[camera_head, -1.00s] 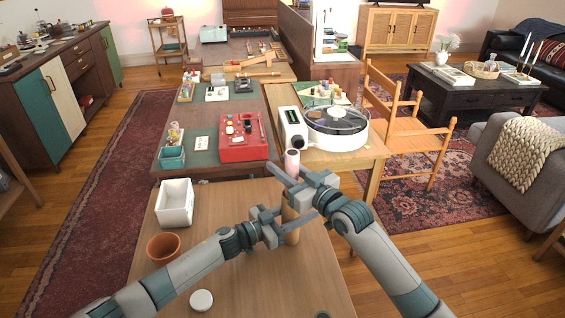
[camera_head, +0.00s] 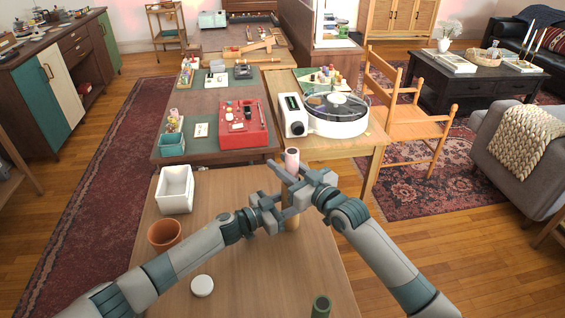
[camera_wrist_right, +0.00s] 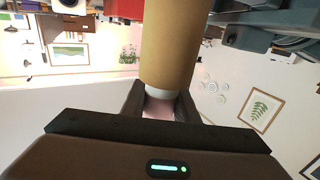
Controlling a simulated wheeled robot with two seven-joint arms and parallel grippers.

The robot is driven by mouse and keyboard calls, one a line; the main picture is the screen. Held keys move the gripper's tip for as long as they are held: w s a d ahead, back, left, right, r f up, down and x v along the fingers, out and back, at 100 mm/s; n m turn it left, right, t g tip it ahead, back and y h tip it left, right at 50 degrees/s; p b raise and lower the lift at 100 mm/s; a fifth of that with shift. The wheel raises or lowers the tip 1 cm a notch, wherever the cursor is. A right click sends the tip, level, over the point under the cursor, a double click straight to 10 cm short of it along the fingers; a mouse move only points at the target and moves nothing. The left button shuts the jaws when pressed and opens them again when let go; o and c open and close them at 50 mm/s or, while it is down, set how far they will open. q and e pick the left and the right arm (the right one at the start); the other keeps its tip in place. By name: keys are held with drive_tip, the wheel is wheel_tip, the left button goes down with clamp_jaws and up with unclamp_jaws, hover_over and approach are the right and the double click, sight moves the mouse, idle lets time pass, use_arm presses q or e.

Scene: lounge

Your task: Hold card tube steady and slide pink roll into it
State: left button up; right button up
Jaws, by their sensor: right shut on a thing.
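The brown card tube (camera_head: 291,218) stands upright over the near table, with my left gripper (camera_head: 279,211) around it and apparently shut on it. The pink roll (camera_head: 292,157) stands upright above the tube, its pale top showing over my right gripper (camera_head: 297,184), which is shut on it. In the right wrist view the tube (camera_wrist_right: 172,40) fills the upper middle. The pink roll (camera_wrist_right: 158,108) shows between the right jaws, in line with the tube. A white band lies where the two meet; I cannot tell how far the roll is inside.
On the near table (camera_head: 235,285) are a white bin (camera_head: 175,190), a terracotta pot (camera_head: 164,236), a white disc (camera_head: 202,285) and a green cylinder (camera_head: 321,306). The front middle of the table is clear.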

drive_tip(key=o, duration=1.1)
drive_tip(key=shift+o, duration=0.2)
drive_tip(key=shift+s+d, duration=0.1)
drive_tip(key=v, duration=1.1)
drive_tip(key=shift+s+d, duration=0.25)
drive_tip(key=shift+s, duration=0.05)
use_arm(q)
drive_tip(key=o, duration=1.2)
drive_tip(key=shift+a, duration=0.15)
